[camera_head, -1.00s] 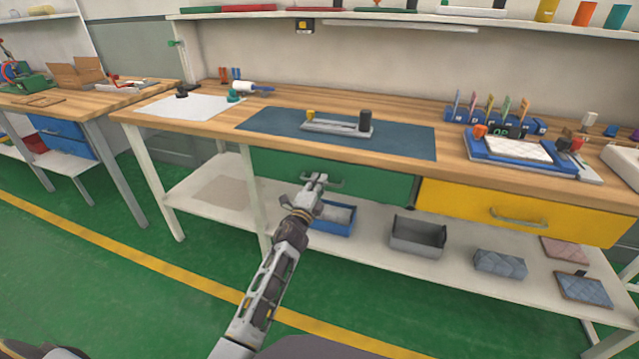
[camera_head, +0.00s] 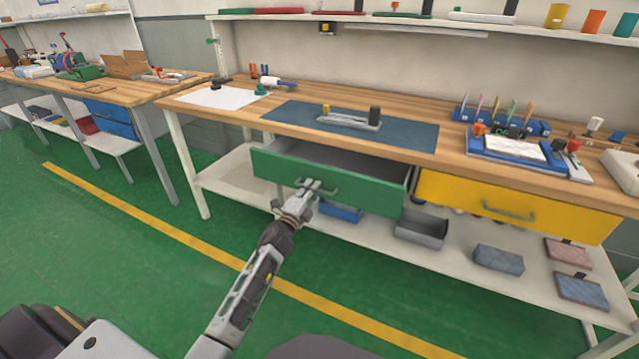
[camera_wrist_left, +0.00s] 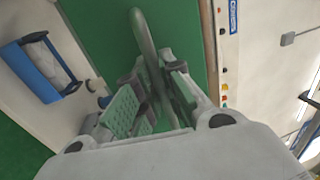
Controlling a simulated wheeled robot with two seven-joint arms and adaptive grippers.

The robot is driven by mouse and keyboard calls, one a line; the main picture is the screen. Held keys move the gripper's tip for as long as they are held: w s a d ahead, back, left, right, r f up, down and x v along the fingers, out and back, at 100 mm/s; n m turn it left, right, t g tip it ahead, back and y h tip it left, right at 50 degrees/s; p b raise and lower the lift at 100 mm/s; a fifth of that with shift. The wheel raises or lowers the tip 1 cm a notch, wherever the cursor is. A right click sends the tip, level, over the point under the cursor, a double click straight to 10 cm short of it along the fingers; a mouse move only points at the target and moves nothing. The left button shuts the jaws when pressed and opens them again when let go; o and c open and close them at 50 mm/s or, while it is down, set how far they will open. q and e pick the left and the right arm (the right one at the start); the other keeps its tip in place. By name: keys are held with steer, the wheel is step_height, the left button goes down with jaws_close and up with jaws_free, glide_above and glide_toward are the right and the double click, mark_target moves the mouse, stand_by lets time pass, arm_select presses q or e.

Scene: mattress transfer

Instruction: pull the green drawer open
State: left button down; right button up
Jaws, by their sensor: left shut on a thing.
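The green drawer (camera_head: 350,190) sits under the wooden workbench and is pulled partway out, with its dark inside showing behind the front panel. My left gripper (camera_head: 312,186) is at the drawer's metal handle (camera_head: 330,190). In the left wrist view the handle (camera_wrist_left: 143,35) runs between the fingers of my left gripper (camera_wrist_left: 155,100), which is shut on it. The green drawer front (camera_wrist_left: 100,30) fills the background there. My right gripper is not in view.
A yellow drawer (camera_head: 560,215) to the right is shut. A blue bin (camera_head: 341,213) and a grey bin (camera_head: 420,229) stand on the lower shelf (camera_head: 460,255). The workbench top (camera_head: 450,160) carries a blue mat (camera_head: 290,113). Green floor (camera_head: 130,245) in front is clear.

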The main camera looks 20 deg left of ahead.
arm_select(q)
steer(key=s+p, duration=0.2)
steer(key=s, duration=0.8)
steer(key=shift+a, duration=0.15)
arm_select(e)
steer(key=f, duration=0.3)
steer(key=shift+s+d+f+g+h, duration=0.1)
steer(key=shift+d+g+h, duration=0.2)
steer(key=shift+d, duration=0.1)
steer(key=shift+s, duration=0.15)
arm_select(q)
steer(key=c, duration=1.5)
jaws_free()
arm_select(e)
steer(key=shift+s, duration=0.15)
arm_select(q)
steer(key=shift+s+a+f, duration=0.1)
steer(key=shift+s+f, duration=0.3)
steer(key=shift+s, duration=1.55)
steer(key=shift+s+a+f, duration=0.1)
steer(key=shift+s+f, duration=0.25)
steer(key=shift+s, duration=1.6)
steer(key=shift+s+a+f, duration=0.1)
steer(key=shift+s+f, duration=0.3)
steer(key=shift+s, duration=1.55)
